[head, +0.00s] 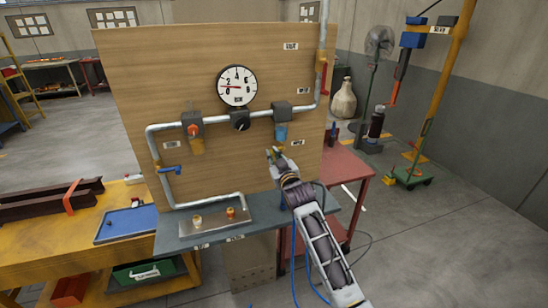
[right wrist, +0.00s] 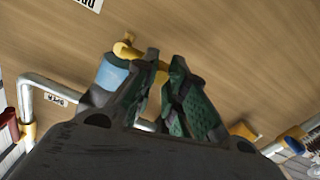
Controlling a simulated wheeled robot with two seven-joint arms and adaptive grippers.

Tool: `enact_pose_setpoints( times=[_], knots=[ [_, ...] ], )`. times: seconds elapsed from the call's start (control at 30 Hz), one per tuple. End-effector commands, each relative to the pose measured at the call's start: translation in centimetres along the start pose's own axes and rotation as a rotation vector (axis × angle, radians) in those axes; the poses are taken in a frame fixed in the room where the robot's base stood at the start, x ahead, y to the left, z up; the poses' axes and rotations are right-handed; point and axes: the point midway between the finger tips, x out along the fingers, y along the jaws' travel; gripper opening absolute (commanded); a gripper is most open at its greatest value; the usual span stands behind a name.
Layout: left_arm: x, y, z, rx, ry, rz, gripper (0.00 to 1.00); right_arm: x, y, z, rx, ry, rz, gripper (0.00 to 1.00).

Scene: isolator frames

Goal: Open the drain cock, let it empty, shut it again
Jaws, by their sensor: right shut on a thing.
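A filter bowl of blue liquid (head: 281,132) hangs under a dark grey housing on the right of the pipe run. It also shows in the right wrist view (right wrist: 111,75). The brass-yellow drain cock (right wrist: 124,50) sits at the end of the bowl. My right gripper (head: 274,153) reaches up to just below the bowl. In the right wrist view its dark green fingers (right wrist: 164,72) are closed around a yellow part of the cock. The fingers partly hide the cock, so its turn position is unclear. My left gripper is not in view.
The wooden panel (head: 200,75) stands close behind the gripper. A metal tray (head: 215,222) with two small fittings lies on the shelf below.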

Motion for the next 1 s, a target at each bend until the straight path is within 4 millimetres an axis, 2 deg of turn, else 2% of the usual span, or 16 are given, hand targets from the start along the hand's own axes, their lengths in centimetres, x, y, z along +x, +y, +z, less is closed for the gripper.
enact_pose_setpoints(
  times=[0.43,1.0],
  knots=[
    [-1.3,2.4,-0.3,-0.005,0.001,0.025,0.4,0.0,0.0,1.4,-0.288,-0.001,-0.001,0.0],
    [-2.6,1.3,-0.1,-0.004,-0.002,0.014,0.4,0.0,1.0,3.9,-0.829,-0.001,-0.001,0.0]
  ],
)
